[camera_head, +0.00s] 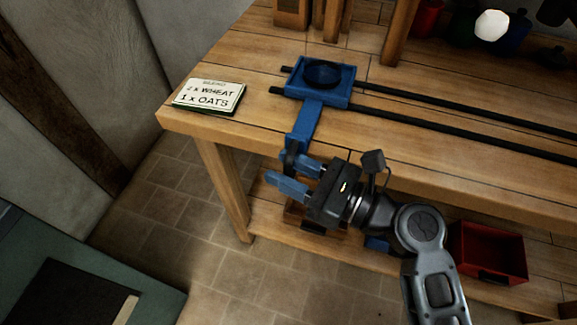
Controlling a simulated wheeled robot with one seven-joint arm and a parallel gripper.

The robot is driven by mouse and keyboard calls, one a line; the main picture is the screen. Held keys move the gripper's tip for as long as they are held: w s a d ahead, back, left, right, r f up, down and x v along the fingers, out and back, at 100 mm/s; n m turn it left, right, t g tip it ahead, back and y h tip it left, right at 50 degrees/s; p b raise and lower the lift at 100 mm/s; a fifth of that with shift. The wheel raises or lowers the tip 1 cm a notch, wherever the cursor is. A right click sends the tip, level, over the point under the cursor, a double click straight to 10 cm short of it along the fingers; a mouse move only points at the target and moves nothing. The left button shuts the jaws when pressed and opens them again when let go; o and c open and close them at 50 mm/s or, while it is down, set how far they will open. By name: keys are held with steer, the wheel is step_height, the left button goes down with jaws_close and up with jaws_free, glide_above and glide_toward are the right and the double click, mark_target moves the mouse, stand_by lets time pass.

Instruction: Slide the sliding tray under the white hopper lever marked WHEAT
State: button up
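The sliding tray (344,96) is blue, with a dark round bowl (322,73) on it. It sits at the left end of two black rails. A blue handle (308,120) runs from it toward the bench's front edge and bends down there. My gripper (283,174) is just in front of that edge, by the handle's lower end. Its two blue-tipped fingers are apart. I cannot tell whether either touches the handle. A white round knob (491,25) shows at the top right, far along the rails; no WHEAT mark is readable on it.
A card (209,96) reading "2 x WHEAT, 1 x OATS" lies on the wooden bench (262,50) left of the tray. The rails (450,111) run clear to the right. Wooden posts (401,32) stand behind them. A red bin (489,251) sits on the lower shelf.

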jaws_close()
stand_by(0.3)
stand_by(0.3)
